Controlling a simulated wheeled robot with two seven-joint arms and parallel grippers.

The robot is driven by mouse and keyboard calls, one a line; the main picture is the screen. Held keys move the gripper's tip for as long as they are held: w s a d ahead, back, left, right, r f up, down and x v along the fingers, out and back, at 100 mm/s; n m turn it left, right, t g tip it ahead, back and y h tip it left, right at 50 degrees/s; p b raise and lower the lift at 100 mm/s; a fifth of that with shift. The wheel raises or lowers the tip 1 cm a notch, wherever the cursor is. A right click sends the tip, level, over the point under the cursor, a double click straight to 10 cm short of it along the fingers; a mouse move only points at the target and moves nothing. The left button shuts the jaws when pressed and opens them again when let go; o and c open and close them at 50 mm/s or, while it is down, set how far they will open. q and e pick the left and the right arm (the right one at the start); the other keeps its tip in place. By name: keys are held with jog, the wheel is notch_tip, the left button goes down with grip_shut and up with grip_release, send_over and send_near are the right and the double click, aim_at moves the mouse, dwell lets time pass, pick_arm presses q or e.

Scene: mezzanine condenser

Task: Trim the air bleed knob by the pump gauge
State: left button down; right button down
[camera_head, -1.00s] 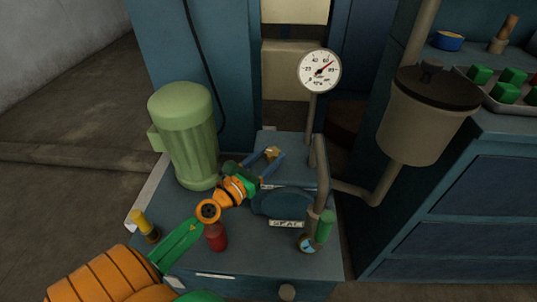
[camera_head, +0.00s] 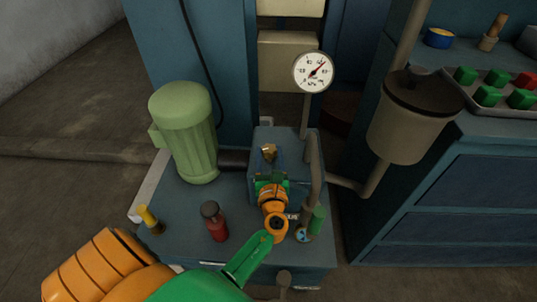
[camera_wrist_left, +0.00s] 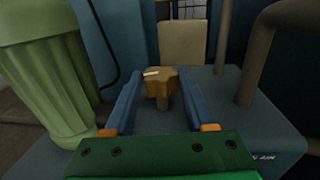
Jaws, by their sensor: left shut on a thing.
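The brass air bleed knob (camera_head: 268,151), a lobed knob on a short stem, stands on top of the blue pump housing. It also shows in the left wrist view (camera_wrist_left: 160,82), between my two blue fingers, with a pale mark on its top. My left gripper (camera_head: 269,158) comes from the front and is shut on the knob. The round white pump gauge (camera_head: 313,72) stands behind and to the right on a pipe, its needle pointing up and right. My right gripper does not show.
A green motor (camera_head: 184,132) stands left of the pump. A red bottle-like part (camera_head: 214,222) and a yellow-topped part (camera_head: 147,217) stand in front. Grey pipes (camera_head: 316,165) rise close on the right, leading to a lidded vessel (camera_head: 400,125).

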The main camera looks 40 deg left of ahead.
pick_arm(q)
jog(key=shift+n+g+y, duration=0.4)
jog(key=shift+g+y, duration=0.1)
jog(key=shift+y, duration=0.1)
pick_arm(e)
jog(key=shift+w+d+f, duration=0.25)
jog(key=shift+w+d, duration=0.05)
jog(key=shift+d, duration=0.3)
pick_arm(q)
jog(key=shift+r, duration=0.1)
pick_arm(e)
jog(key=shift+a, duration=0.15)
pick_arm(q)
jog(key=shift+c, duration=1.2)
grip_release()
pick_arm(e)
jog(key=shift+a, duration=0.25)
pick_arm(q)
jog(key=v, duration=0.7)
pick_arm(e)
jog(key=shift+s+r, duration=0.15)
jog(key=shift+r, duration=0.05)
